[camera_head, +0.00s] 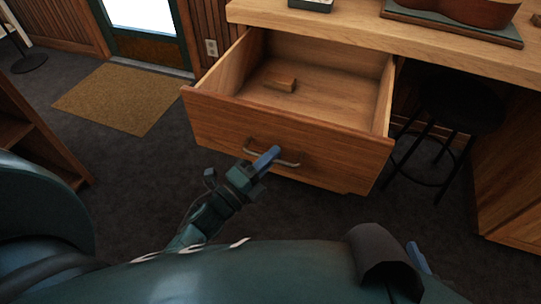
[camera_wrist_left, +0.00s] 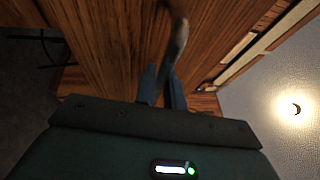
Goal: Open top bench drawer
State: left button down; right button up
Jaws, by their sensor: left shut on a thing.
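The top bench drawer (camera_head: 290,137) is pulled well out from under the bench top (camera_head: 340,37), and its inside shows. My left gripper (camera_head: 266,157) is at the drawer front and shut on the curved metal handle (camera_head: 288,162). In the left wrist view the handle (camera_wrist_left: 178,45) runs between the two blue fingers (camera_wrist_left: 162,88), with the wooden drawer front (camera_wrist_left: 110,50) close behind. My right gripper's fingers are not clearly seen; only a blue piece shows at the lower right of the head view.
A black stool (camera_head: 450,112) stands right of the drawer, under the bench. A green mat with a ukulele body (camera_head: 470,10) lies on the bench top. A doormat (camera_head: 124,97) lies before the door at the back left. A wooden shelf (camera_head: 35,140) stands at left.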

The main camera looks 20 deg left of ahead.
pick_arm(q)
jog(key=c, duration=1.5)
grip_release()
jog(key=v, duration=1.3)
pick_arm(e)
jog(key=shift+s+d+r, duration=0.1)
jog(key=shift+d+r, duration=0.05)
jog(key=shift+r, duration=0.1)
jog(key=shift+f, duration=0.2)
